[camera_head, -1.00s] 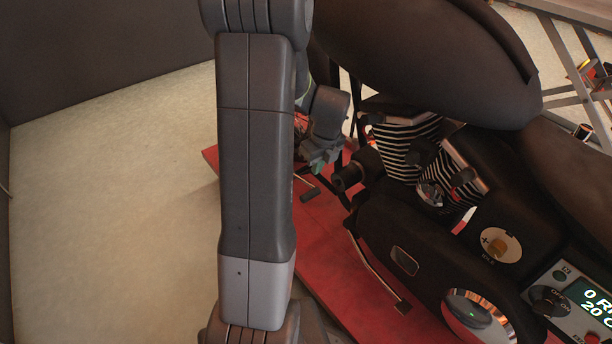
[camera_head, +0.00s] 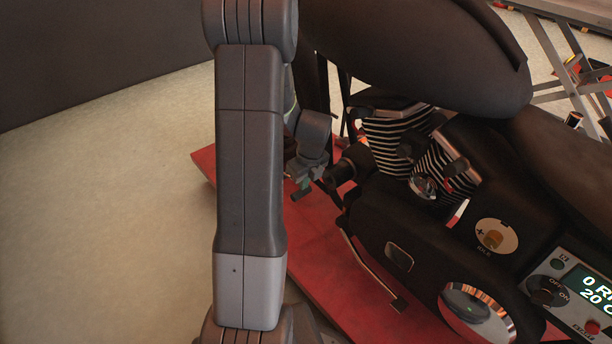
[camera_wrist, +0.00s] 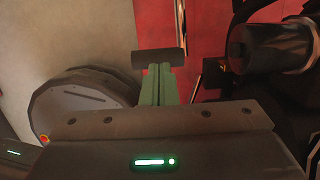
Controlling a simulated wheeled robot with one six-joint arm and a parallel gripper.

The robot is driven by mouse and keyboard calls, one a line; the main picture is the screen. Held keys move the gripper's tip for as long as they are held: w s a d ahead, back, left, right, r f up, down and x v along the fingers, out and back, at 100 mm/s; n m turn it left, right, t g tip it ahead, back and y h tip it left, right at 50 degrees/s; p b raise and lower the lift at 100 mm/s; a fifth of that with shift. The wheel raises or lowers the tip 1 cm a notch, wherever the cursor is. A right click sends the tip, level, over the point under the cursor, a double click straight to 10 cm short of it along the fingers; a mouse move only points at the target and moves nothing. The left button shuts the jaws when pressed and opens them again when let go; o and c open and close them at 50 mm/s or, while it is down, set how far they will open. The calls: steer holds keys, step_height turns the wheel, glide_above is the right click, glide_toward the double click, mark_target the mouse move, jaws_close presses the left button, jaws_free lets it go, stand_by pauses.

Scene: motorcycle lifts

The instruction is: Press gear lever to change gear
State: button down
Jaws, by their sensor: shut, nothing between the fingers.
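The gear lever's dark cylindrical peg (camera_head: 302,194) sticks out low at the left side of the motorcycle, above the red lift platform. In the wrist view the peg (camera_wrist: 160,58) lies crosswise right at the green fingertips of my gripper (camera_wrist: 158,82). The fingers are together with nothing between them. In the head view my gripper (camera_head: 306,182) is small and partly hidden by the bike and my arm. The fingertips look close to or against the peg; I cannot tell whether they touch.
The red lift platform (camera_head: 325,250) lies below. The motorcycle's finned engine (camera_head: 395,132) and a dark cylindrical part (camera_wrist: 265,47) stand close to the right of my gripper. A thin-rod pedal (camera_head: 397,305) hangs lower right.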

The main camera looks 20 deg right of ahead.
steer(key=shift+w+a+f, duration=0.1)
steer(key=shift+w+f, duration=0.05)
steer(key=shift+f, duration=0.55)
steer(key=shift+s+d+f, duration=0.1)
steer(key=shift+s+f, duration=0.25)
steer(key=shift+f, duration=0.55)
steer(key=shift+s+d+f, duration=0.1)
steer(key=shift+s+f, duration=0.3)
steer(key=shift+f, duration=0.55)
steer(key=shift+s+d+f, duration=0.1)
steer(key=shift+s+f, duration=0.25)
steer(key=shift+f, duration=0.55)
steer(key=shift+f, duration=0.1)
steer(key=shift+w, duration=0.15)
steer(key=s+d+r+p, duration=0.1)
steer(key=s+r+p, duration=0.4)
steer(key=r+p, duration=0.2)
steer(key=shift+d+r, duration=0.4)
steer(key=shift+r, duration=0.5)
